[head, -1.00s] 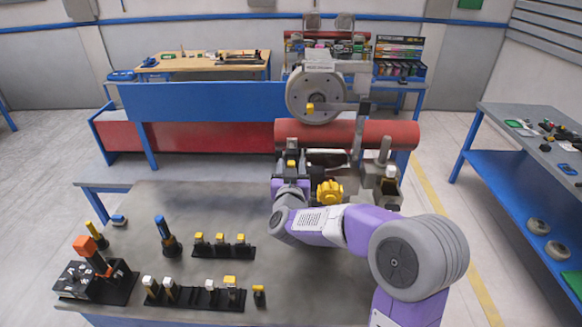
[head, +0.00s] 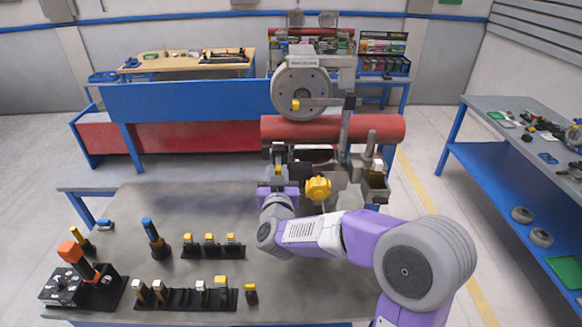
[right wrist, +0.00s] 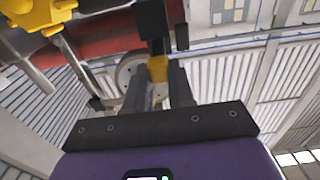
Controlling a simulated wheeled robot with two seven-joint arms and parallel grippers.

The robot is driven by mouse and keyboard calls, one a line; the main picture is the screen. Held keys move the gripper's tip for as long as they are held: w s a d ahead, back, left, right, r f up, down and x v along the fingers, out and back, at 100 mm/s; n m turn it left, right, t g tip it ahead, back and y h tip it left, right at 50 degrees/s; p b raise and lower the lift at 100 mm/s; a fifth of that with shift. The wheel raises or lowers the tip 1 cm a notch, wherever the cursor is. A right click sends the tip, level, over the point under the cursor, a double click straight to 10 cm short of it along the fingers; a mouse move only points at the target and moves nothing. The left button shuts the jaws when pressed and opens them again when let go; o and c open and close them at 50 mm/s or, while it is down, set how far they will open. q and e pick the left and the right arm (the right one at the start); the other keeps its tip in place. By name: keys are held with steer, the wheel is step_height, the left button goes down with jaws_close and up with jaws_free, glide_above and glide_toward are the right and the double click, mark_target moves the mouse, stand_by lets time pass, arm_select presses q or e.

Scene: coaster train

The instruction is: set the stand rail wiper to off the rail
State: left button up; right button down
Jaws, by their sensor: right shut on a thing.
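My right gripper (head: 278,180) reaches to the front left of the machine below the red roller (head: 375,130). It is shut on a small yellow grip (head: 278,169), which I take to be the stand rail wiper's handle. In the right wrist view the yellow grip (right wrist: 158,69) sits between the two dark fingers (right wrist: 159,88), with a black block (right wrist: 153,20) just beyond it. The wiper's contact with its rail is too small and too covered to tell. My left gripper is not in view.
A yellow star knob (head: 318,188) stands just right of the right gripper. Above are the grey wheel (head: 300,93) and its small yellow handle (head: 295,105). Holders with yellow- and white-topped tools (head: 210,250) stand on the grey table at left. The table's middle is clear.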

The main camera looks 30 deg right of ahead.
steer(key=shift+s+a, duration=0.25)
steer(key=shift+s, duration=0.15)
steer(key=shift+w+f, duration=0.1)
steer(key=shift+f, duration=0.05)
steer(key=c, duration=1.3)
jaws_free()
steer(key=o, duration=0.3)
steer(key=shift+s, duration=0.25)
steer(key=shift+o, duration=0.2)
steer(key=shift+w, duration=0.1)
steer(key=b+v, duration=0.1)
steer(key=v, duration=0.6)
steer(key=shift+s, duration=0.3)
